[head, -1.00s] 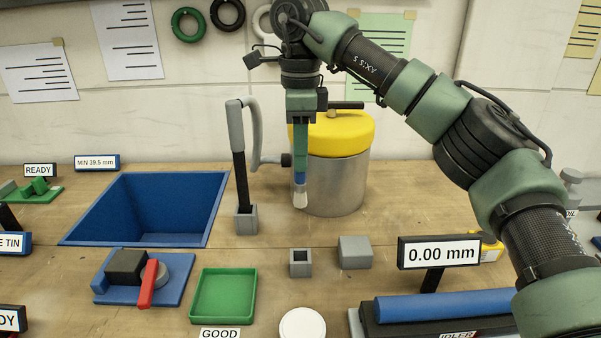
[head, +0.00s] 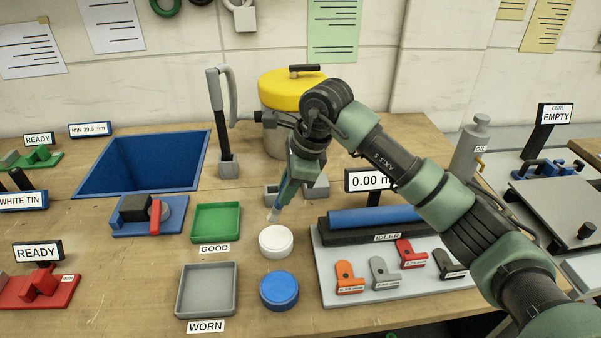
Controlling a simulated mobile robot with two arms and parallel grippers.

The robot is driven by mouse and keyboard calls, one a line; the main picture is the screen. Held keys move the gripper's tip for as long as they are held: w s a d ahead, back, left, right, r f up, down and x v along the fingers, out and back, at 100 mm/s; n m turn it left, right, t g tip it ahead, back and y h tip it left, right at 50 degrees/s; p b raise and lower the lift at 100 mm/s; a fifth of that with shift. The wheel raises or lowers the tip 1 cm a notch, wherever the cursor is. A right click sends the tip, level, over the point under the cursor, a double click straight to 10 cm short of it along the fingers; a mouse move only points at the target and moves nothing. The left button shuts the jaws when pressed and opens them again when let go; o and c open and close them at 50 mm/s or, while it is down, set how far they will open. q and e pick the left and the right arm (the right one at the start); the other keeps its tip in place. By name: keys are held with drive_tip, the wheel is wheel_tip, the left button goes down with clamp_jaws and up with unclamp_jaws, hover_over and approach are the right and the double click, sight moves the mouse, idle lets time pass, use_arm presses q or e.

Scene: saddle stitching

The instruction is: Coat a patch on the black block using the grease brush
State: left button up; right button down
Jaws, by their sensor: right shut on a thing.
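Another black block-like base (head: 325,232) lies under a blue roller, right of the tin. My left gripper is not in view.
A green tray (head: 216,223), a grey tray (head: 208,290) and a blue round piece (head: 279,291) surround the tin. A blue open bin (head: 140,165) and a yellow-lidded pot (head: 285,88) stand behind. Several coloured clips lie on the grey board (head: 390,290) at right.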

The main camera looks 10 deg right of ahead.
sight(273, 217)
drive_tip(key=f, duration=0.1)
drive_tip(key=w+f+b, duration=0.1)
drive_tip(key=f, duration=0.1)
drive_tip(key=shift+f, duration=0.5)
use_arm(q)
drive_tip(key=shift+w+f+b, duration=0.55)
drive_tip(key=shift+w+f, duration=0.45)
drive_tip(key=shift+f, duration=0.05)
use_arm(e)
wheel_tip(273, 217, down, 2)
drive_tip(key=shift+s+f, duration=0.1)
drive_tip(key=shift+s, duration=0.05)
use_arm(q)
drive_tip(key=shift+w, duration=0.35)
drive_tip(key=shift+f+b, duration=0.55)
use_arm(e)
drive_tip(key=shift+f, duration=0.5)
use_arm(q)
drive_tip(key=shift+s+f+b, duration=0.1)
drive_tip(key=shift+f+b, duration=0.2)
use_arm(e)
drive_tip(key=shift+s+f, duration=0.15)
drive_tip(key=shift+f, duration=0.05)
drive_tip(key=shift+r, duration=0.1)
